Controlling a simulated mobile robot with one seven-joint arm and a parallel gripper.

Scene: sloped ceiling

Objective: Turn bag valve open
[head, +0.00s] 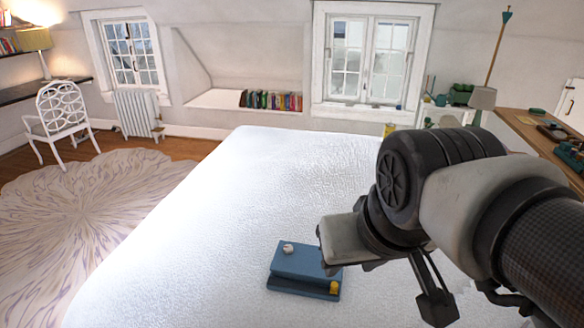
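A blue two-level block (304,265) lies on the white bed in the lower middle of the head view. A small white round piece (288,249) sits on its upper left, and a small yellow piece (333,287) is at its lower right. I cannot make out a bag, and I cannot tell which piece is the valve. My gripper (435,303) is right of the block, pointing down. My wrist overlaps the block's right edge in the picture. One dark finger shows; its opening cannot be made out. Nothing held is visible.
The white bed (190,240) fills the middle, with clear surface around the block. A white chair (62,112) and round rug (85,205) are at the left.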

